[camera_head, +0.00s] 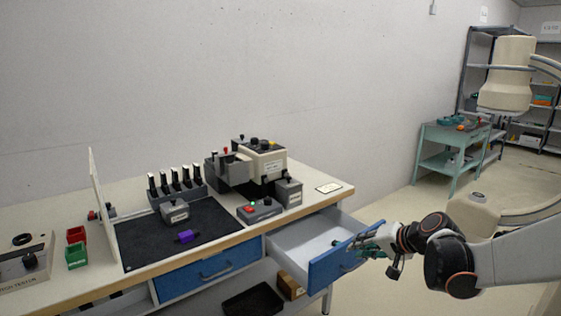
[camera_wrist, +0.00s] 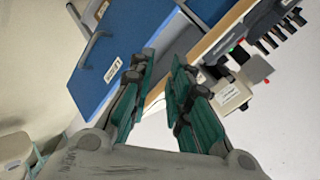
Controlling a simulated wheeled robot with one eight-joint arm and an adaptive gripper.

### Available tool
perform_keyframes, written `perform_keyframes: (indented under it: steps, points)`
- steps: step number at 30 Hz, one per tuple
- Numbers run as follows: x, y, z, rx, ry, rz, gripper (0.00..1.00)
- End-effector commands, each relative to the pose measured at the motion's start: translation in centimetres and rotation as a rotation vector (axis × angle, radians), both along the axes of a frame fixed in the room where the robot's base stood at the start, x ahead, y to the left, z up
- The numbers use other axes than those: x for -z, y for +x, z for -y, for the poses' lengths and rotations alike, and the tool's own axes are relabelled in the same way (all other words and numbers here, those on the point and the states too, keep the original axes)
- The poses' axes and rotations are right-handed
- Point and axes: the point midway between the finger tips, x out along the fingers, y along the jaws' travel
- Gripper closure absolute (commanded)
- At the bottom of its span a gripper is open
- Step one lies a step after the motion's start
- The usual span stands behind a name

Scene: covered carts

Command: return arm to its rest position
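My gripper (camera_head: 368,243) is at the right of the workbench, right by the front panel of the pulled-out blue drawer (camera_head: 332,268). In the wrist view its two teal fingers (camera_wrist: 163,58) stand apart with nothing held between them. The drawer's blue front (camera_wrist: 122,50) and handle lie beyond the fingers to the left. I cannot tell whether the fingers touch the drawer. My arm reaches in from the right edge of the head view. A small dark green item (camera_head: 336,242) lies inside the drawer.
The workbench (camera_head: 325,202) carries a black mat (camera_head: 140,245) with a purple piece (camera_head: 186,236), a grey-white machine (camera_head: 262,163) and a button box (camera_head: 260,209). A closed blue drawer (camera_head: 205,275) is to the left. A green cart (camera_head: 452,135) and shelving stand behind; open floor lies between.

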Motion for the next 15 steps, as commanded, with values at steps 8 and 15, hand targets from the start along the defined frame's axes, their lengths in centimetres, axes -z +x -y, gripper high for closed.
perform_keyframes:
  steps: [8, 15]
  points:
    - [-4.2, -6.8, -3.5, -0.079, -0.211, 0.0, 0.83]
    - [-6.4, -13.1, -5.2, -0.149, -0.392, 0.013, 0.83]
